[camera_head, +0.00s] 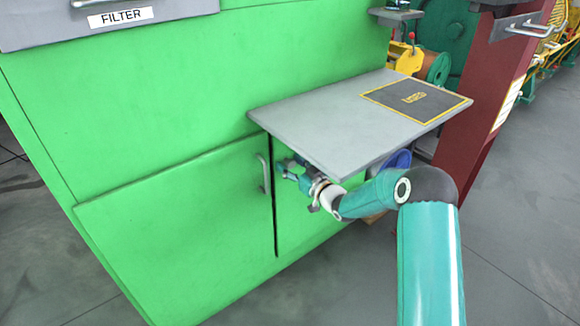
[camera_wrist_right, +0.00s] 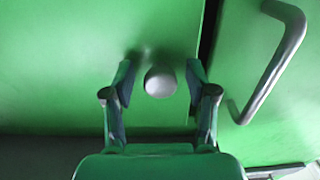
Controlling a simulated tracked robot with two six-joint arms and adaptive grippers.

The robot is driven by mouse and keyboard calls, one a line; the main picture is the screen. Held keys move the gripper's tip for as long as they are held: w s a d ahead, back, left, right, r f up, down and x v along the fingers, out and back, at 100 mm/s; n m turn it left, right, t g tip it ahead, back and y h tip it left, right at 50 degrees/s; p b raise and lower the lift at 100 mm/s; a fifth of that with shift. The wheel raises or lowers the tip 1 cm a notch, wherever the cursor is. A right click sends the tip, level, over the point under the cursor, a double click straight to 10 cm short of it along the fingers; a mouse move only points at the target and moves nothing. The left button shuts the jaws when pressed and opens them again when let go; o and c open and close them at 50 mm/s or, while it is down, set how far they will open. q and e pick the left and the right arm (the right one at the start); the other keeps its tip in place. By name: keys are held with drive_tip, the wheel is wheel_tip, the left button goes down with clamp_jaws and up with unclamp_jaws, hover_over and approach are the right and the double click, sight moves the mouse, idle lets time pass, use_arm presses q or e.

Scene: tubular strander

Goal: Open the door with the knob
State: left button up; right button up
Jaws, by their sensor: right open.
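A green cabinet door (camera_head: 296,222) is below the grey shelf, at the right of the cabinet front, and looks shut. Its round grey knob (camera_wrist_right: 160,82) shows in the right wrist view; in the head view my gripper hides it. My right gripper (camera_head: 287,168) reaches in under the shelf to this door. In the right wrist view the right gripper (camera_wrist_right: 160,74) is open, with one finger on each side of the knob and a gap on both sides. My left gripper is out of view.
A larger green door (camera_head: 180,225) with a grey bar handle (camera_head: 263,172) is just left of the gap. The grey shelf (camera_head: 330,125) overhangs the gripper closely. A dark red post (camera_head: 490,90) stands at the right. The floor at the front is clear.

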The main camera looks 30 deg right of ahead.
clamp_jaws()
idle(0.3)
